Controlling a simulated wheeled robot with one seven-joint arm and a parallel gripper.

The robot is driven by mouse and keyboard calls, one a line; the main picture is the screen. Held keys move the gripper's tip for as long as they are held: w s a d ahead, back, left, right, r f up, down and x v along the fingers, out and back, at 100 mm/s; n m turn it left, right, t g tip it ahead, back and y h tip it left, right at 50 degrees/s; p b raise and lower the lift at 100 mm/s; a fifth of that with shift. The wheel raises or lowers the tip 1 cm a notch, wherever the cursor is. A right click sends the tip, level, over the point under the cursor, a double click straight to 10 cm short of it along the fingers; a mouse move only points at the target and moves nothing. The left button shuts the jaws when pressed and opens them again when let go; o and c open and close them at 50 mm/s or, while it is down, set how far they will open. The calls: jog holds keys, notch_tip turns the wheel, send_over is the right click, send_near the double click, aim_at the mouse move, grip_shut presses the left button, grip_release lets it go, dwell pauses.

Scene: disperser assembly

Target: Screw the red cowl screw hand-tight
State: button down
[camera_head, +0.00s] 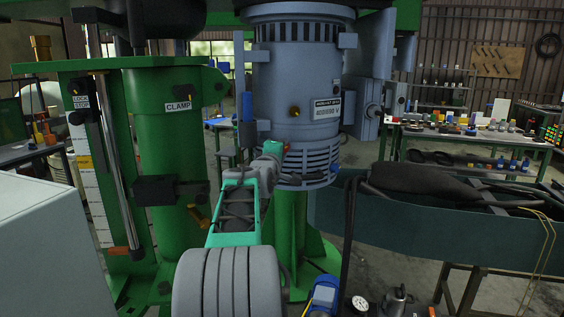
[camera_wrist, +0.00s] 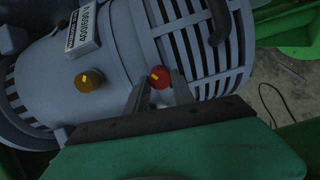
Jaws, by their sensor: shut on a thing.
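The red cowl screw (camera_wrist: 160,77) sits on the slatted cowl of the grey-blue motor (camera_wrist: 128,50) in the wrist view. My gripper (camera_wrist: 157,86) is at the screw, with its two grey fingers on either side of the knob, shut on it. In the head view the motor (camera_head: 295,75) stands upright on a green column, and my gripper (camera_head: 280,148) reaches its lower slatted ring from the left. A bit of the red screw (camera_head: 286,147) shows there, largely hidden by the gripper. The screw's thread is hidden.
A yellow-orange knob (camera_wrist: 88,81) is on the motor left of the red screw. A blue knob (camera_head: 333,167) is on the ring's right side. A green clamp column (camera_head: 165,130) stands at left. A dark green tub (camera_head: 430,215) stands at right.

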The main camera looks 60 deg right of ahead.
jog(key=shift+s+r+m+b, duration=0.1)
jog(key=shift+r+m+b, duration=0.1)
jog(key=shift+m+b, duration=2.45)
jog(key=shift+r+m+b, duration=0.2)
jog(key=shift+m+b, duration=1.4)
jog(key=shift+m, duration=2.05)
jog(key=shift+a+r, duration=0.1)
jog(key=c, duration=1.4)
grip_release()
jog(key=o, duration=0.3)
jog(key=shift+f, duration=0.3)
